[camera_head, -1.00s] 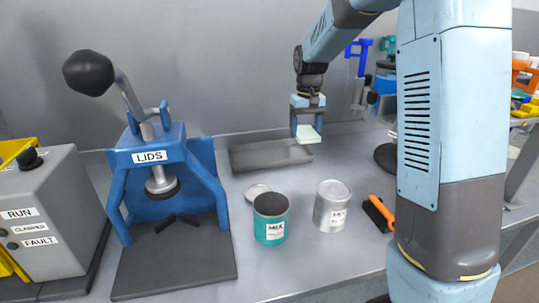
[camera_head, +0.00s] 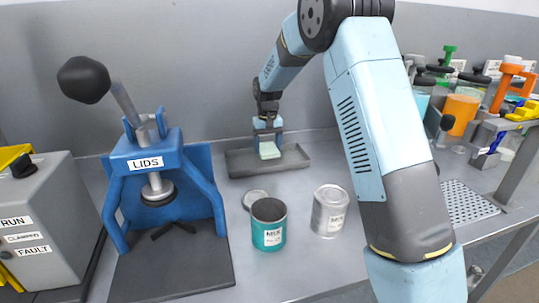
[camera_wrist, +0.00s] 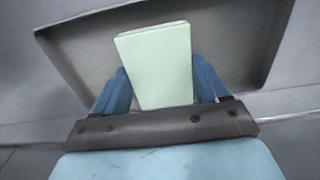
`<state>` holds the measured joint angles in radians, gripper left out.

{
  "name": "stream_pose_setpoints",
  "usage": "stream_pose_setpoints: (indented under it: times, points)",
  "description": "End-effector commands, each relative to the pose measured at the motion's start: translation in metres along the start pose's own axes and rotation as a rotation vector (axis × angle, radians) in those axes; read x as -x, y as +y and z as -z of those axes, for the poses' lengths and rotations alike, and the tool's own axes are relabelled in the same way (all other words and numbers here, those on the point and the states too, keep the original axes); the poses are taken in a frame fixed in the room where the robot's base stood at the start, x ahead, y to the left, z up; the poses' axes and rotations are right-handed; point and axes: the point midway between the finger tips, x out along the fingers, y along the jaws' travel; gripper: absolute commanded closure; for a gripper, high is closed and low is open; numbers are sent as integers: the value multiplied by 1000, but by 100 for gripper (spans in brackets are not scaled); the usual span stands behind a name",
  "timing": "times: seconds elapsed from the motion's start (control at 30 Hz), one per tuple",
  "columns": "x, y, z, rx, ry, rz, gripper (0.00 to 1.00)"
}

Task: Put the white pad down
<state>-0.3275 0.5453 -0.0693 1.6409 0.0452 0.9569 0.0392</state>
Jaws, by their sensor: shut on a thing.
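The white pad (camera_head: 269,150) is a small pale greenish-white block. My gripper (camera_head: 268,141) is shut on it, over the grey tray (camera_head: 240,165) at the back of the bench. In the wrist view the pad (camera_wrist: 157,62) sits between the two blue fingers of my gripper (camera_wrist: 158,88), with the tray (camera_wrist: 75,75) behind it. I cannot tell whether the pad touches the tray floor or hangs just above it.
A blue lid press (camera_head: 160,190) marked LIDS stands on the left. An open teal can (camera_head: 268,235), a closed silver can (camera_head: 330,212) and a loose lid (camera_head: 254,198) stand in front of the tray. Jars (camera_head: 459,112) crowd the right side.

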Motion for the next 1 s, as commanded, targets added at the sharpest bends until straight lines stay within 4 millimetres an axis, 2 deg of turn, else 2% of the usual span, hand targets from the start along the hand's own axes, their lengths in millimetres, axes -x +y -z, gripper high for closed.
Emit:
stream_pose_setpoints:
  times: [0.17,0.37,0.7,0.73,1.0]
  points:
    - [-14,-4,8,0,-3,-1,62]
    - [-39,-3,6,-1,-1,-1,62]
    - [-41,-2,6,-2,-1,-1,62]
    - [-41,-2,6,-2,-1,-1,25]
    - [-41,-1,7,-3,0,-1,1]
